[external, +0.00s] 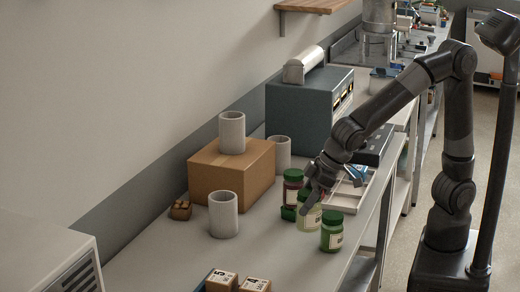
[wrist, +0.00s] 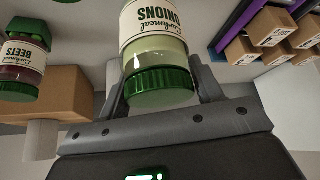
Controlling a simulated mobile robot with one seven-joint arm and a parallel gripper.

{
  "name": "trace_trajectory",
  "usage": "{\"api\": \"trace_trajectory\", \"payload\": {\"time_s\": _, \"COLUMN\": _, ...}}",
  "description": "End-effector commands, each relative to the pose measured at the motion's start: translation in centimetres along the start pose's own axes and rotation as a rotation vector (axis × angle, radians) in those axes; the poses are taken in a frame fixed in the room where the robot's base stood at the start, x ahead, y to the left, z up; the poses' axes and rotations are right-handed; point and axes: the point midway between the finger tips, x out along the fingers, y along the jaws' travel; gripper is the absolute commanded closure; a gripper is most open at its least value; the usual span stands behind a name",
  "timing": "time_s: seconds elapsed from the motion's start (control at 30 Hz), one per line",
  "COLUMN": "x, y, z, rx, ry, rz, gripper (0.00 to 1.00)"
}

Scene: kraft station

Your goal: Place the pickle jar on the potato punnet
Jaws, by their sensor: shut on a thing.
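My gripper (external: 310,200) is shut on a green-lidded jar (external: 308,219), held by its upper part. In the wrist view the jar (wrist: 158,50) has a label reading "ONIONS" and pale green contents; it appears upside down there. A second green-lidded jar (external: 332,240) stands to its right. A dark red jar (external: 292,192), labelled "BEETS" in the wrist view (wrist: 22,58), sits on a low green punnet-like base (external: 288,214). A small brown item (external: 180,210) lies by the cardboard box; I cannot tell whether either is the potato punnet. Whether the held jar touches the counter is unclear.
A blue-grey appliance (external: 300,110) is behind. Small boxes (external: 255,285) fill the front edge. The counter's middle front is clear.

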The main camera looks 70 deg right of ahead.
Motion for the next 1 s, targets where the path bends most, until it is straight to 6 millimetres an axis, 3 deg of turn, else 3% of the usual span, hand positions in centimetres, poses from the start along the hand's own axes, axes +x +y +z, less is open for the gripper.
{"api": "trace_trajectory", "payload": {"time_s": 0.23, "x": -0.9, "y": 1.6, "z": -0.7, "rx": 0.002, "ry": 0.002, "rz": 0.001, "gripper": 0.79}}
{"api": "trace_trajectory", "payload": {"time_s": 0.37, "x": -0.5, "y": 1.9, "z": -2.7, "rx": 0.011, "ry": 0.004, "rz": 0.009, "gripper": 0.79}}
{"api": "trace_trajectory", "payload": {"time_s": 0.67, "x": 2.1, "y": 4.1, "z": -12.7, "rx": 0.06, "ry": 0.006, "rz": 0.049, "gripper": 0.79}}
{"api": "trace_trajectory", "payload": {"time_s": 1.0, "x": 6.0, "y": 9.5, "z": -23.0, "rx": 0.121, "ry": 0.005, "rz": 0.087, "gripper": 0.79}}
